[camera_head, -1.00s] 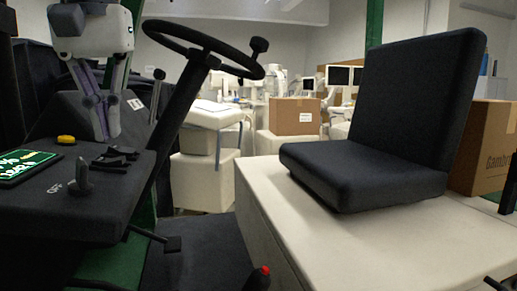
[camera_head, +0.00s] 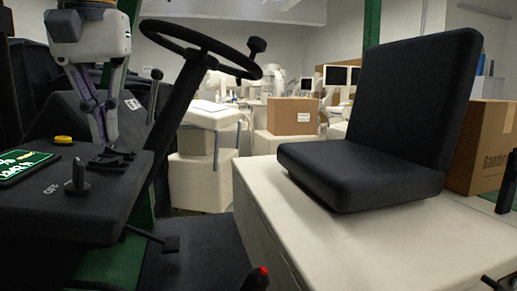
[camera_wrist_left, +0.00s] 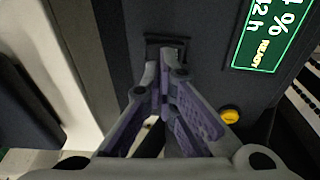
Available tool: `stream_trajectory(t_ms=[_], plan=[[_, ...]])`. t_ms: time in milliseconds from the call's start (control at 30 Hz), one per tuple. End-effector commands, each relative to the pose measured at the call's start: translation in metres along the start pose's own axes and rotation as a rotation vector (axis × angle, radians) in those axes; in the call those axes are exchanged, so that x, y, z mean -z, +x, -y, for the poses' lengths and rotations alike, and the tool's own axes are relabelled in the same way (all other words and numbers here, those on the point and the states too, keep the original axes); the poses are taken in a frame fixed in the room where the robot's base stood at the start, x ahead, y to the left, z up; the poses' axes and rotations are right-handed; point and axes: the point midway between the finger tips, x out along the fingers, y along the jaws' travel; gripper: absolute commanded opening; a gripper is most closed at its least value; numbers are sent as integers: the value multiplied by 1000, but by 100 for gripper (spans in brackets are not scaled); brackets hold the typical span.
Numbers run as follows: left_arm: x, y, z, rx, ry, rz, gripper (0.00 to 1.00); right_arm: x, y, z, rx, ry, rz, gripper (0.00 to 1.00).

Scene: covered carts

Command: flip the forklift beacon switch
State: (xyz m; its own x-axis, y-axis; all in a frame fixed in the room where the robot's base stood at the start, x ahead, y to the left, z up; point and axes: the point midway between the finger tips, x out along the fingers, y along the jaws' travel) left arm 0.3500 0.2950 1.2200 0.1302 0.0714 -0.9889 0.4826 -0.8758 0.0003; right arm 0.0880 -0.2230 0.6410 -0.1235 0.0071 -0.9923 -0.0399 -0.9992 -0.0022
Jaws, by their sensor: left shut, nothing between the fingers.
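My left gripper (camera_head: 109,146) comes down from the upper left over the dark forklift dashboard (camera_head: 40,215). Its purple-grey fingers are shut and empty, with the tips at or just above a small black switch fitting (camera_head: 108,161). Whether they touch it I cannot tell. In the left wrist view the shut fingers (camera_wrist_left: 164,66) point at the black fitting (camera_wrist_left: 168,42), partly covering it. A grey upright lever (camera_head: 77,177) stands beside an OFF label, nearer the camera. Which of these is the beacon switch I cannot read. My right gripper is not in view.
A yellow button (camera_head: 63,141) and a green-lit display (camera_head: 22,167) lie left of the fitting. The steering wheel (camera_head: 200,47) and its column rise close on the right. A black seat (camera_head: 365,172) stands farther right. Cartons and covered carts fill the background.

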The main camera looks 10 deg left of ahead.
Motion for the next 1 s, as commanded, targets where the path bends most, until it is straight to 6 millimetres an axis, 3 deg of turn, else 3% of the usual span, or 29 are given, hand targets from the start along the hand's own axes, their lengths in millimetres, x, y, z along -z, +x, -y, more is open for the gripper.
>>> stream_trajectory(t_ms=[1000], plan=[[-2, 15, 0, 0, 0, -2, 0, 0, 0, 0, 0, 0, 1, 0]])
